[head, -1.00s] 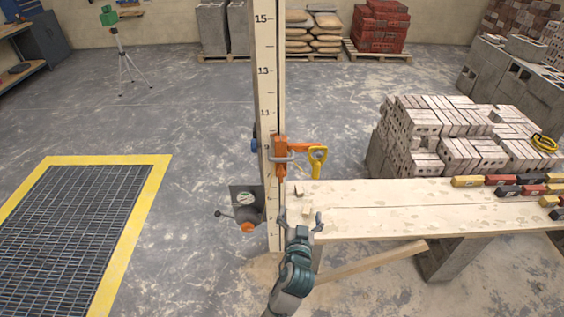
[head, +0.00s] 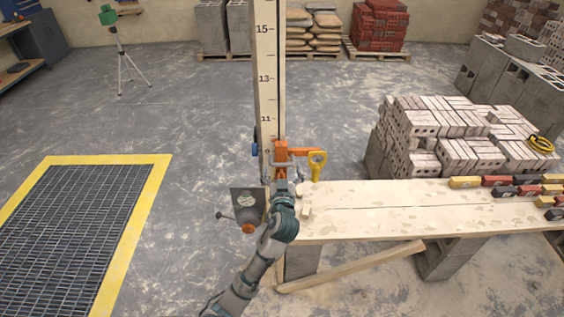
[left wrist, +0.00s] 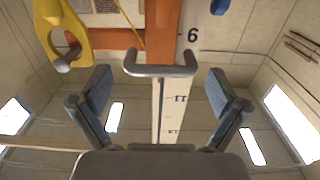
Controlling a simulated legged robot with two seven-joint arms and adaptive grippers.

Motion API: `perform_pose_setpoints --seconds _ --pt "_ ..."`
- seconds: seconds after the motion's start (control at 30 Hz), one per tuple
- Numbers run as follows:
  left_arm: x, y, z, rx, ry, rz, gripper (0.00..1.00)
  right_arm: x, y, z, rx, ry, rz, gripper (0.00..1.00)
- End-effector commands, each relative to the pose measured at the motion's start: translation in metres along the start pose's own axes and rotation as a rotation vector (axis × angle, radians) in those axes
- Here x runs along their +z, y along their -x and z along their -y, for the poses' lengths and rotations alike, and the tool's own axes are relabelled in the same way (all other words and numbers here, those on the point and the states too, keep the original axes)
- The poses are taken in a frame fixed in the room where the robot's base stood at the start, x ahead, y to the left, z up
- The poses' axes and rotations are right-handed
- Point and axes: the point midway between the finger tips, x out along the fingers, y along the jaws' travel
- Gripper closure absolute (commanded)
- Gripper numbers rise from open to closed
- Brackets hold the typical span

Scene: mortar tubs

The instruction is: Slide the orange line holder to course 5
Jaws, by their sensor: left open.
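The orange line holder (head: 281,150) sits on the upright marked pole (head: 267,70), below the 11 mark. A yellow ringed piece (head: 317,165) hangs at its right arm. The left wrist view shows the holder's orange body (left wrist: 163,18), its grey bar handle (left wrist: 162,69) and a 6 printed beside it. My left gripper (head: 284,177) is just below and in front of the holder. Its two fingers (left wrist: 158,88) are open, spread either side of the handle, with nothing gripped. The course 5 mark is not readable. My right gripper is not in view.
A plank bench (head: 400,200) stands right of the pole, with small blocks near its left end. A grey plate with an orange knob (head: 247,228) is at the pole's lower left. A brick stack (head: 450,140) is behind the bench.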

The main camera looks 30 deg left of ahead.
Motion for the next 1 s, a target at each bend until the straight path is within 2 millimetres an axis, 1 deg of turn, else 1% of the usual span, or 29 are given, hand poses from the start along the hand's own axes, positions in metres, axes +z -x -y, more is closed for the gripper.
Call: perform_pose_setpoints --seconds 0.03,0.1,0.2,0.5,0.53,0.57,0.6,0.67,0.7,0.77,0.8,0.83,0.93,1.0 --pt "-0.001 -0.008 0.000 -0.001 -0.004 0.000 0.02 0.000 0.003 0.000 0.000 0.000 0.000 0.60" --pt "-0.001 -0.015 -0.001 0.001 -0.002 0.000 0.02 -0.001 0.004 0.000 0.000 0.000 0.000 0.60" --pt "0.000 -0.022 0.000 0.001 -0.001 0.000 0.02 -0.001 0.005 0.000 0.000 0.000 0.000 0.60" --pt "0.001 -0.025 0.000 0.001 0.000 0.001 0.02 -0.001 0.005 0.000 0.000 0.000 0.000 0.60" --pt "0.001 -0.025 0.000 0.001 -0.001 0.001 0.05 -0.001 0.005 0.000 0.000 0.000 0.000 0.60" --pt "0.001 -0.025 0.000 0.001 -0.001 0.001 0.12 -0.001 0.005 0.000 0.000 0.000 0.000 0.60" --pt "0.001 -0.025 0.000 0.001 -0.001 0.001 0.22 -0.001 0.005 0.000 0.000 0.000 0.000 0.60" --pt "0.001 -0.025 -0.001 0.001 -0.001 0.001 0.37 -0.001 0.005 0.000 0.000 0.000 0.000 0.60" --pt "0.001 -0.025 -0.001 0.002 -0.001 0.000 0.47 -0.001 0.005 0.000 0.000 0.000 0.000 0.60" --pt "0.001 -0.025 -0.001 0.002 -0.001 0.000 0.62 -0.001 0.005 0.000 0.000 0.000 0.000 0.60" --pt "0.001 -0.025 -0.001 0.002 0.000 0.000 0.72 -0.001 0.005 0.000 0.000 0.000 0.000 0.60" --pt "0.001 -0.025 -0.001 0.002 0.000 0.000 0.75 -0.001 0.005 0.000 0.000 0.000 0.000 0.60" --pt "0.002 -0.025 -0.001 0.003 0.000 0.000 0.75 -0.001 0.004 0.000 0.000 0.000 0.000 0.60" --pt "0.007 -0.025 -0.001 0.003 0.000 0.001 0.75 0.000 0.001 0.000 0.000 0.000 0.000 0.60"
